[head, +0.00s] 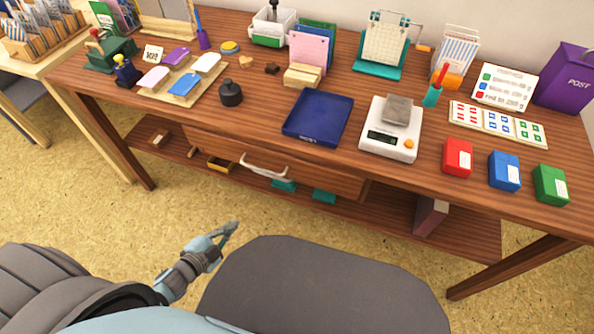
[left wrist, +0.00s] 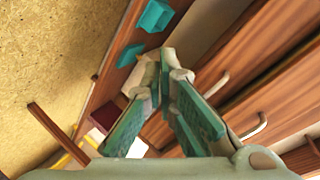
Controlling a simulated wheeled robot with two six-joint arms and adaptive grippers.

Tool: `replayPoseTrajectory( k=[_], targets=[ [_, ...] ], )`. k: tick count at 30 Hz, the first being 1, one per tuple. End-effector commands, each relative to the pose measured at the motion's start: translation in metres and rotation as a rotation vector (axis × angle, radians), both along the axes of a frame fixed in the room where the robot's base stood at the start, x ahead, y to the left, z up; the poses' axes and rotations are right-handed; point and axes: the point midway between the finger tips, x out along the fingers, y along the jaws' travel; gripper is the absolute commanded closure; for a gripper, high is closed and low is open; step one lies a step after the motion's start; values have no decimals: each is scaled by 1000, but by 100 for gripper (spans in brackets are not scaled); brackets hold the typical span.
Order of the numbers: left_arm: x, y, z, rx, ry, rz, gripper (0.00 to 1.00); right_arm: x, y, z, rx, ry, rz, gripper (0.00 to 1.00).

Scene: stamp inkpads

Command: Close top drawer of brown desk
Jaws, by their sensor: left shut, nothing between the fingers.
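The brown desk (head: 420,190) stands in front of me. In the left wrist view, two brown drawer fronts run diagonally, with one pale handle (left wrist: 216,86) and another handle (left wrist: 259,127). A dark gap lies between these fronts; how far the top drawer stands out I cannot tell. My left gripper (head: 231,228) is shut and empty, below and in front of the drawer in the head view. Its fingers also show in the left wrist view (left wrist: 166,65). My right gripper is out of view.
A grey chair seat (head: 320,285) stands before the desk, right of my left gripper. A lower shelf (head: 400,215) holds small teal boxes (head: 324,196) and a yellow tray (head: 221,164). The desktop carries a blue tray (head: 318,117), a scale (head: 390,140) and stamp supplies.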

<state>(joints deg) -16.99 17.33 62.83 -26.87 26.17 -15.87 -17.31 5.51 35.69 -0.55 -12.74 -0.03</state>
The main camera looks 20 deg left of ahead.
Motion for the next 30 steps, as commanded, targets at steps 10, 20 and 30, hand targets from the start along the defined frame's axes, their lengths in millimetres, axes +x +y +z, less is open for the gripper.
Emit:
replayPoseTrajectory(
  k=[10,20,30],
  targets=[
    [6,-108,182,365,-679,-765,100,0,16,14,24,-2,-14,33],
    [49,-157,182,358,-677,-759,100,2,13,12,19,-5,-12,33],
    [100,-180,179,358,-672,-760,100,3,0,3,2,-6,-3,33]
  ],
)
